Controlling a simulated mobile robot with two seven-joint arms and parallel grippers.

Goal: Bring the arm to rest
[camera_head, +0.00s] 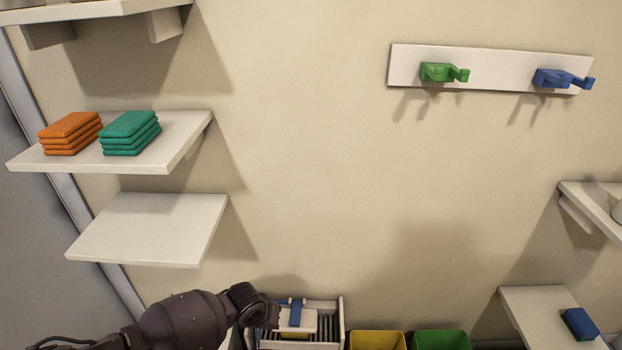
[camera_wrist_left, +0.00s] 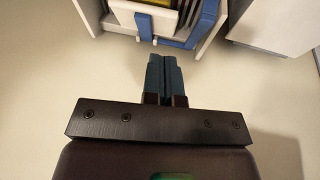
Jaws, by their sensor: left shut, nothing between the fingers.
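My left arm comes in from the bottom left in the head view, its wrist in front of a white slotted rack (camera_head: 340,318). The left gripper's fingers are hidden there. In the left wrist view my left gripper (camera_wrist_left: 164,58) is shut, with its two dark blue fingers together and nothing between them. The fingertips point toward the rack's white frame and a blue bar (camera_wrist_left: 190,38), and look close to it; I cannot tell if they touch. My right gripper is in neither view.
A yellow bin (camera_head: 377,341) and a green bin (camera_head: 441,341) stand right of the rack. Shelves jut from the wall at left, one holding orange cloths (camera_head: 70,134) and teal cloths (camera_head: 131,134). A blue item (camera_head: 580,324) lies on the lower right shelf (camera_head: 540,308). The middle wall is clear.

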